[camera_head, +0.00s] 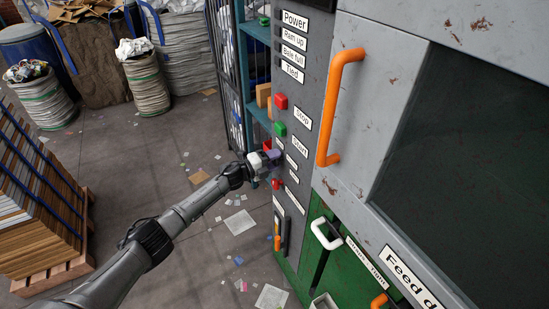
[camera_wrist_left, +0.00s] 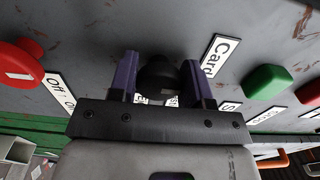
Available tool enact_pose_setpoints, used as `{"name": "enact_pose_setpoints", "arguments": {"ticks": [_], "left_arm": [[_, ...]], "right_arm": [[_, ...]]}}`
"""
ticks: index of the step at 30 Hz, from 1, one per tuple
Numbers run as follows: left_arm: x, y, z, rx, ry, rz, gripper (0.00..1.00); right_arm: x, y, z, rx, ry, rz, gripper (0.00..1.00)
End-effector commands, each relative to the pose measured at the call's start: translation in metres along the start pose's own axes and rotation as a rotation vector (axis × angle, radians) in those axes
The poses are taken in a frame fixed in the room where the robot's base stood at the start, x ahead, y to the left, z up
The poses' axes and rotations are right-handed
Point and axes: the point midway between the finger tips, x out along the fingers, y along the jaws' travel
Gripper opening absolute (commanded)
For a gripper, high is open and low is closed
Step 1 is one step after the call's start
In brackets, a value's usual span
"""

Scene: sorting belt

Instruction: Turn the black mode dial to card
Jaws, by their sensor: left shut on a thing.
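The black mode dial (camera_wrist_left: 158,72) sticks out of the grey control panel (camera_wrist_left: 110,25) in the left wrist view. My left gripper (camera_wrist_left: 160,80) has its two purple fingers on either side of the dial and is shut on it. The "Card" label (camera_wrist_left: 221,54) is just right of the dial; other labels below it are partly hidden by the gripper. Which way the dial points cannot be told. In the head view my left gripper (camera_head: 271,162) is at the panel and hides the dial. My right gripper is not in view.
A red stop button (camera_head: 281,101) and green start button (camera_head: 280,128) sit above my left gripper, and a red knob (camera_head: 277,184) below it. An orange door handle (camera_head: 341,108) and white handle (camera_head: 326,233) stick out to the right. Scraps litter the open floor (camera_head: 130,180).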

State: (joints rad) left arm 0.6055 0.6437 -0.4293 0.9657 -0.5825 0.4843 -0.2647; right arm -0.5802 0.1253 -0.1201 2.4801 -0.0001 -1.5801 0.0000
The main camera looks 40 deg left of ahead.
Motion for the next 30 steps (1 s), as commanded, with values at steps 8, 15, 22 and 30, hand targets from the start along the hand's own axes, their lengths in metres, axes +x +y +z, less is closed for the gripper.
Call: {"name": "enact_pose_setpoints", "arguments": {"ticks": [8,15,22,30], "left_arm": [[0.0002,-0.0003,-0.0002,-0.027,0.001,-0.001,0.21],[0.0002,-0.0002,-0.0002,-0.028,0.001,-0.001,0.21],[0.0002,-0.0002,-0.0001,-0.027,0.001,-0.001,0.6],[0.0001,0.0,-0.0001,-0.026,0.0,0.0,0.68]], "right_arm": [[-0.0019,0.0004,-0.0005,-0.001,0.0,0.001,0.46],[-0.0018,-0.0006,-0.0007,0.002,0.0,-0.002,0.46],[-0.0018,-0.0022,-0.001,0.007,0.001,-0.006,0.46],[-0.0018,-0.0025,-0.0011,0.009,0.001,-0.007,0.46]]}}
